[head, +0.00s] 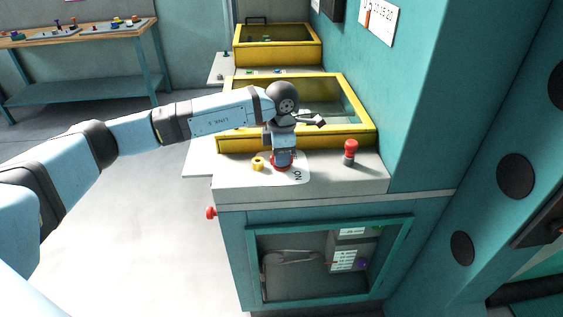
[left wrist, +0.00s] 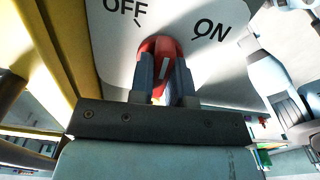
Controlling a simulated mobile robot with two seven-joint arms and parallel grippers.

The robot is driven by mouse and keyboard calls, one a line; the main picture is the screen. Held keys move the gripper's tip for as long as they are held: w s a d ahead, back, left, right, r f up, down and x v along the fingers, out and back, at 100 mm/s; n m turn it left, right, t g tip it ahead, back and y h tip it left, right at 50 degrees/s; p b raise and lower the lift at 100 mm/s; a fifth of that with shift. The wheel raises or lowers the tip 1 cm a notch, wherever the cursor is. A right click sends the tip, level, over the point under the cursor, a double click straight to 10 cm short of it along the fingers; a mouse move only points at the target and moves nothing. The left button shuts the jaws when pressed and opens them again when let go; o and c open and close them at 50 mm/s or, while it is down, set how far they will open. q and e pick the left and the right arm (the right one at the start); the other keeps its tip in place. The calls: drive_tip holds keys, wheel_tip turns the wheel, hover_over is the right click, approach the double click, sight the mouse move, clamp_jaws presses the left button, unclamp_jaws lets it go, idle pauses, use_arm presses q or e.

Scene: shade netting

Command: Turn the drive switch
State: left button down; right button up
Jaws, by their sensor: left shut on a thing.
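The drive switch (left wrist: 161,47) is a red rotary knob with a white pointer line, on a white plate (left wrist: 112,50) marked OFF and ON. In the left wrist view OFF is at the upper left and ON at the upper right. The white line leans slightly right of straight up, between the two words. My left gripper (left wrist: 163,75) is shut on the red knob, one finger on each side. In the head view the left gripper (head: 282,160) points down over the knob (head: 275,167) and mostly hides it. My right gripper is not in view.
A yellow knob (head: 257,163) sits just left of the switch, and a red-topped button (head: 350,149) stands to the right on the same grey top. A yellow-framed glass cover (head: 345,125) is behind. A red button (head: 211,212) juts from the cabinet's left side.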

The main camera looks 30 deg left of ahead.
use_arm(q)
drive_tip(key=m+b, duration=0.1)
drive_tip(key=m, duration=0.1)
drive_tip(key=shift+f+m+b, duration=0.1)
drive_tip(key=shift+m+b, duration=0.3)
drive_tip(key=m+b, duration=0.2)
drive_tip(key=m, duration=0.1)
drive_tip(key=shift+m, duration=0.3)
drive_tip(key=shift+m+b, duration=0.55)
drive_tip(key=shift+m, duration=0.85)
drive_tip(key=shift+m+b, duration=0.3)
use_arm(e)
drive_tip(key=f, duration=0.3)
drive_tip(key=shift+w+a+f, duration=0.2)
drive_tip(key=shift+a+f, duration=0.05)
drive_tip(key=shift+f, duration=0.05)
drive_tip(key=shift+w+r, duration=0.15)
use_arm(q)
drive_tip(key=c, duration=1.1)
unclamp_jaws()
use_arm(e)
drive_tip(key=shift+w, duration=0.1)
